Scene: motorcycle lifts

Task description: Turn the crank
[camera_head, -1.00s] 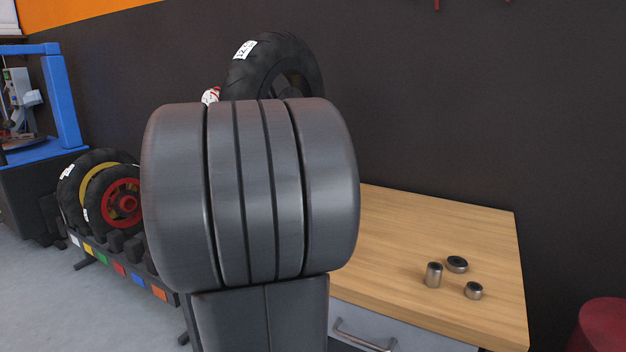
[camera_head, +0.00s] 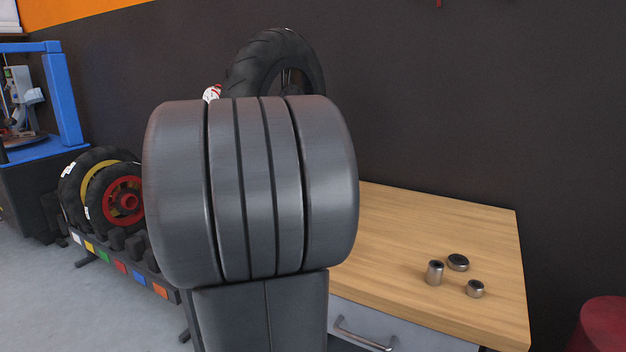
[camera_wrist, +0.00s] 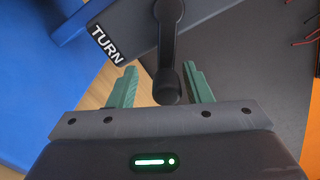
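The black crank (camera_wrist: 167,50) shows in the wrist view, with its arm running down from the top and its rounded handle end between my fingers. My gripper (camera_wrist: 160,70) is open, with a green finger on each side of the handle and a visible gap on both sides. A dark plate marked TURN (camera_wrist: 108,45) lies behind the crank. In the head view a black tyre (camera_head: 272,62) stands upright behind my arm. My arm hides its lower part, and the crank and my gripper are not visible there.
A wooden workbench (camera_head: 430,225) with several small metal sockets (camera_head: 435,272) stands at right. A rack of wheels (camera_head: 120,205) and a blue-framed machine (camera_head: 62,100) are at left. A red round object (camera_head: 602,325) sits at lower right. The dark wall is behind.

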